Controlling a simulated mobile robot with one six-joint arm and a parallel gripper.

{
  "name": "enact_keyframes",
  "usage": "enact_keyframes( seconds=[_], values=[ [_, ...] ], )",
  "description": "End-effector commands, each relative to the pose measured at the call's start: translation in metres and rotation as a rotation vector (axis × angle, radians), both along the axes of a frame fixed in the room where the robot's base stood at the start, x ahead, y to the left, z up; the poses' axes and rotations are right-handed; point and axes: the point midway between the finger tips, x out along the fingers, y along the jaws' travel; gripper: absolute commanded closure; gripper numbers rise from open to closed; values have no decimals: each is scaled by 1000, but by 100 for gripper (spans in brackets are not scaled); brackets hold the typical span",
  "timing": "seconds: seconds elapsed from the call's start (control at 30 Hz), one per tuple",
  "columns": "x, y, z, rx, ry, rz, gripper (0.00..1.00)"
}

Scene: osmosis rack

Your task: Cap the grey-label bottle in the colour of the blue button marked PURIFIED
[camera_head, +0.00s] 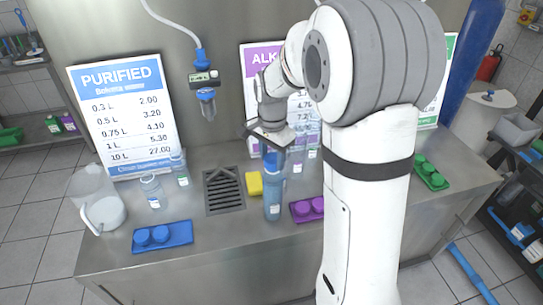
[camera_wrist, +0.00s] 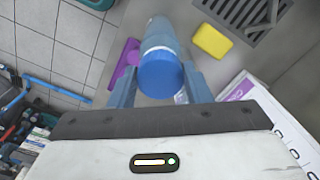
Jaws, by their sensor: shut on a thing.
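My gripper (camera_head: 272,168) points down over a translucent blue bottle (camera_head: 272,202) that stands upright near the counter's front edge. In the wrist view, my gripper (camera_wrist: 160,88) is shut on a round blue cap (camera_wrist: 159,71), with one finger on each side. The cap is in line with the top of the bottle (camera_wrist: 160,35); whether it is fully seated I cannot tell. The bottle has a pale label low on its front; its shade is unclear. A blue tray (camera_head: 180,243) with two blue caps lies at the front left. The PURIFIED sign (camera_head: 117,115) has a blue header.
A yellow sponge (camera_head: 254,184) and drain grate (camera_head: 224,198) are left of the bottle. A purple cap tray (camera_head: 300,217) is close on its right. Small bottles (camera_head: 153,193) and a clear jug (camera_head: 100,200) stand left. A dispenser nozzle (camera_head: 206,92) hangs above the grate.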

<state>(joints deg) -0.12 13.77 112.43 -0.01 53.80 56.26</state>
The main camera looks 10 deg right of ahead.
Motion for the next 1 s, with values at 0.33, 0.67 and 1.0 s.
enact_keyframes(
  seconds=[0.33, 0.67, 1.0],
  values=[
    [0, 0, 0, 0, 0, -1, 78],
    [0, 0, -4, 0, 0, -1, 78],
    [0, -1, -10, -1, 1, -1, 78]
  ],
)
